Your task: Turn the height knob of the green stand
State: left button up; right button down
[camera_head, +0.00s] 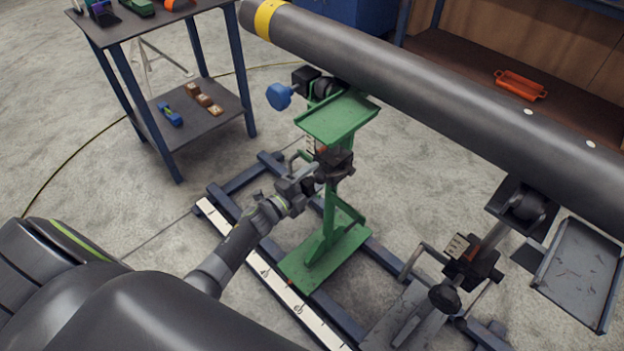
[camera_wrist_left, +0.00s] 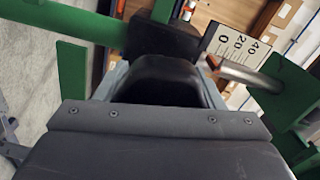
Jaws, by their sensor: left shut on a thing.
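The green stand (camera_head: 332,255) stands under the large dark pipe (camera_head: 400,78), with a flat base, an upright post and a green tray near the top. My left gripper (camera_head: 308,180) reaches the dark clamp block (camera_head: 338,162) on the post from the left. It is shut on the height knob, which it largely hides in the head view. In the left wrist view the dark rounded knob (camera_wrist_left: 165,78) sits between the jaws, in front of the black block. A white scale plate (camera_wrist_left: 238,46) marked 0, 20, 40 is beside it. My right gripper is not in view.
A blue knob (camera_head: 279,96) sticks out near the pipe above the gripper. A grey stand (camera_head: 482,250) with its own black knob (camera_head: 445,298) and a tray (camera_head: 580,268) is at right. Blue rails and a white ruler (camera_head: 265,272) lie on the floor. A cart (camera_head: 222,113) stands behind left.

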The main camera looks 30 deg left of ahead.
pick_arm(q)
jog(key=o, duration=1)
jog(key=shift+s, duration=0.1)
jog(key=shift+s+a, duration=0.15)
jog(key=shift+s, duration=0.1)
jog(key=shift+v, duration=8.35)
